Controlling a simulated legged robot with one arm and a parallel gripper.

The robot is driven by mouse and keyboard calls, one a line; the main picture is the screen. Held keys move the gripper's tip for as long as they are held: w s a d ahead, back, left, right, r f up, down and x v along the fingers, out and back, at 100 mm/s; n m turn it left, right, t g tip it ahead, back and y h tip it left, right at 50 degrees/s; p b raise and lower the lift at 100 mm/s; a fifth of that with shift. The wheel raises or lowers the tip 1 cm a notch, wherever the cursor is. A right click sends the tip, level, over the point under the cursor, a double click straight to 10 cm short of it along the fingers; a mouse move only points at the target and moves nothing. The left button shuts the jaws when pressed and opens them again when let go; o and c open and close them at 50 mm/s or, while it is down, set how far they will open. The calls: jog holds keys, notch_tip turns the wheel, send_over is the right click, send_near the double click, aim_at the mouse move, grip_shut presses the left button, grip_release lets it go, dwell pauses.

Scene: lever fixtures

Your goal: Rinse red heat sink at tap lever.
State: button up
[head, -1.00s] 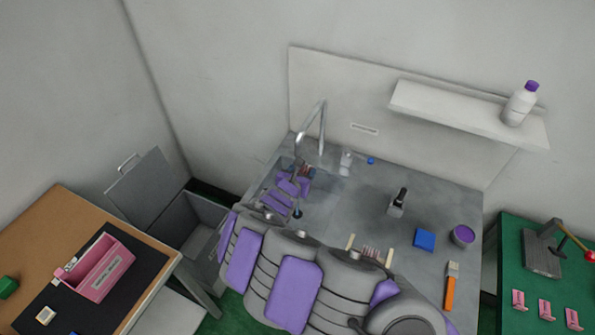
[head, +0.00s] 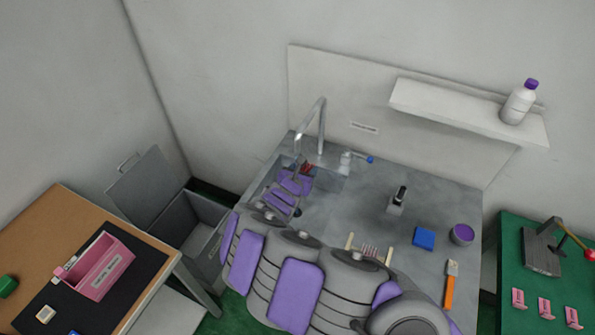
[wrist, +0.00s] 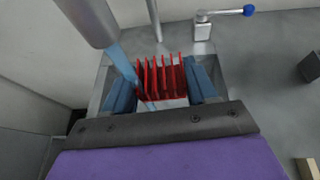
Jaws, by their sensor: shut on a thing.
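The red heat sink (wrist: 165,78), with several upright fins, is between the two blue fingers of my gripper (wrist: 162,88) in the wrist view. My gripper is shut on it. In the head view, only a little red of the heat sink (head: 306,169) shows at the gripper's tip over the sink basin. The tap spout (wrist: 92,20) is close above it at the upper left, and a bluish stream runs from the spout down to the heat sink. The tap lever (head: 357,157) with its blue knob (head: 370,159) stands right of the basin, apart from my gripper.
The metal counter (head: 345,210) holds a dark upright fixture (head: 396,201), a blue block (head: 424,238), a purple cup (head: 462,235) and an orange-handled brush (head: 449,290). A shelf (head: 450,110) with a bottle hangs above. An open grey bin (head: 190,225) stands left.

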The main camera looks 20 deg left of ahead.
jog(key=shift+s+f+b, duration=0.1)
jog(key=shift+b, duration=0.4)
jog(key=s+d+b, duration=0.2)
jog(key=b, duration=0.3)
jog(key=shift+d, duration=0.1)
jog(key=shift+s+d+b, duration=0.1)
jog(key=shift+s+b, duration=0.15)
jog(key=shift+b, duration=0.55)
